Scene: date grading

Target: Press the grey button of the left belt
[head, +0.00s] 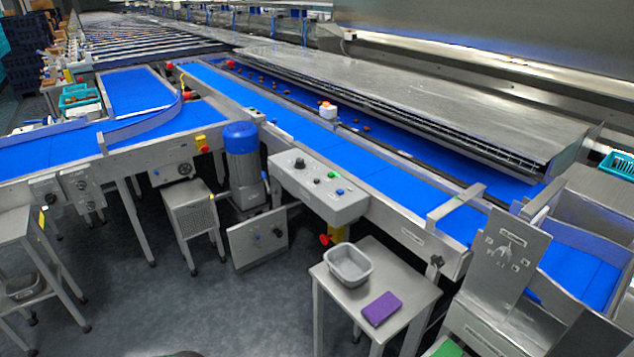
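The left belt (45,154) is a blue conveyor that curves in from the left edge. Small grey control boxes (81,188) with round knobs or buttons hang on its near side. Another grey box (172,173) with a dark round control sits further right along that side. The controls are too small to tell which one is the grey button. Neither of my grippers shows in the head view.
A control panel (343,211) with a black knob and coloured buttons stands at the centre. A metal stand (18,223) is at the left edge. Grey floor (185,310) is open in front.

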